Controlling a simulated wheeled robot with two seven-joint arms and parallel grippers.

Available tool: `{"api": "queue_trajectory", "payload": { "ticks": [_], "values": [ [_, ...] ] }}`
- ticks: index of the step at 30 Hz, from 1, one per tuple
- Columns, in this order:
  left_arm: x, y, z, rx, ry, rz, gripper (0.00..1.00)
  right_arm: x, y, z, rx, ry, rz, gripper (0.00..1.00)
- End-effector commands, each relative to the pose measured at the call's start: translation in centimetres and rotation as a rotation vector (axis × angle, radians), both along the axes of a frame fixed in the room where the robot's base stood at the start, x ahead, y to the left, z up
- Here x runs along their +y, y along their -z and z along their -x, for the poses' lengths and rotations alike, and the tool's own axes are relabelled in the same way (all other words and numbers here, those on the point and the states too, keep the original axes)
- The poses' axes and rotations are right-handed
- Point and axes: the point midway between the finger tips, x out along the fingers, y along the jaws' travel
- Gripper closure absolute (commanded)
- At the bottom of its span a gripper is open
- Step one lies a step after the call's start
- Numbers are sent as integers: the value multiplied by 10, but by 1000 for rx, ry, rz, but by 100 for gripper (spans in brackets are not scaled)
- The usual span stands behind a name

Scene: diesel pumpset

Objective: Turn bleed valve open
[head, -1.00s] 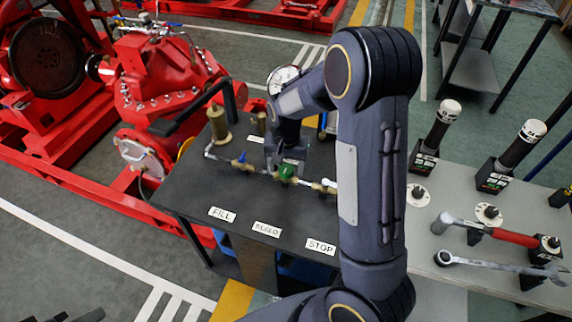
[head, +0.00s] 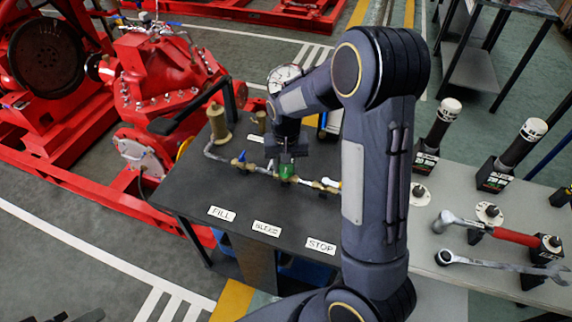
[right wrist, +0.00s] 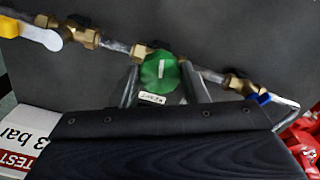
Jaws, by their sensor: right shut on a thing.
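The bleed valve has a round green knob (head: 286,171) in the middle of a brass and grey pipe line on the dark table. In the right wrist view the knob (right wrist: 160,72) shows a white mark on top, with a small tag beside it. My right gripper (head: 287,160) reaches down from above and is shut on the knob, one finger on each side. The fingers hide part of the knob in the head view. My left gripper cannot be made out.
A blue-handled valve (head: 241,156) and a white-handled one (head: 330,184) flank the knob on the line. FILL, BLEED and STOP labels lie along the dark table's (head: 185,195) front. A grey bench (head: 435,215) with wrenches stands right. Red pump machinery (head: 165,75) stands left.

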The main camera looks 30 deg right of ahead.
Motion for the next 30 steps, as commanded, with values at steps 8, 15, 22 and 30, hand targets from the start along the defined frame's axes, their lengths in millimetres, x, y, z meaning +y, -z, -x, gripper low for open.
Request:
{"api": "queue_trajectory", "payload": {
  "ticks": [8, 15, 22, 30],
  "values": [
    [0, 6, 0, 0, 0, 0, 64, -1, 0, -1, -2, -260, 0, 83],
    [0, 9, 0, 0, 0, 0, 64, -1, 0, -1, -3, -487, 0, 83],
    [0, 11, 0, 0, 0, 0, 64, -1, -1, -1, -2, -706, 0, 83],
    [0, 11, 0, 0, 0, 0, 64, -1, -1, -1, -4, -963, 1, 83]
  ]
}}
